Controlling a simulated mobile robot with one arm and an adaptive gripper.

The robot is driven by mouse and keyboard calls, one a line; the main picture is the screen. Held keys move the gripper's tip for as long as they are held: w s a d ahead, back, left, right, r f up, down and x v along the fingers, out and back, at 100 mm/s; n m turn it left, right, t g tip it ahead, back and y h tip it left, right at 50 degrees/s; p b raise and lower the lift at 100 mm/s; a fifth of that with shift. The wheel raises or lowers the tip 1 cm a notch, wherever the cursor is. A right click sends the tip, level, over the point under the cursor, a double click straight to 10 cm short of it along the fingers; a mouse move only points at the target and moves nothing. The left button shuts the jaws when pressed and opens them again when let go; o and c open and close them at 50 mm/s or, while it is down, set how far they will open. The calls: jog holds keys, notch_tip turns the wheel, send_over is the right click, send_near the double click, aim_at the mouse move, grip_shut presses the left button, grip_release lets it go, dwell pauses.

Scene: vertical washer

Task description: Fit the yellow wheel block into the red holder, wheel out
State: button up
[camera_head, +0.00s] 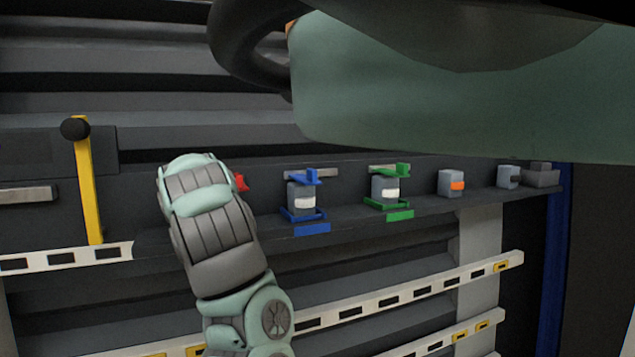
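A small piece of the red holder (242,182) shows on the dark shelf, just right of my arm. The rest of the holder is hidden behind my teal and grey arm, which rises from the bottom. My gripper does not show; the visible end of the arm is rounded links in front of the shelf. I cannot see the yellow wheel block, nor whether my gripper holds anything.
Right along the shelf stand a blue holder (302,215) and a green holder (390,206), each with a grey block. Further right are a grey block with an orange face (451,184) and grey parts (508,177). A yellow upright bar (89,190) stands left. Slotted rails (400,298) run below.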

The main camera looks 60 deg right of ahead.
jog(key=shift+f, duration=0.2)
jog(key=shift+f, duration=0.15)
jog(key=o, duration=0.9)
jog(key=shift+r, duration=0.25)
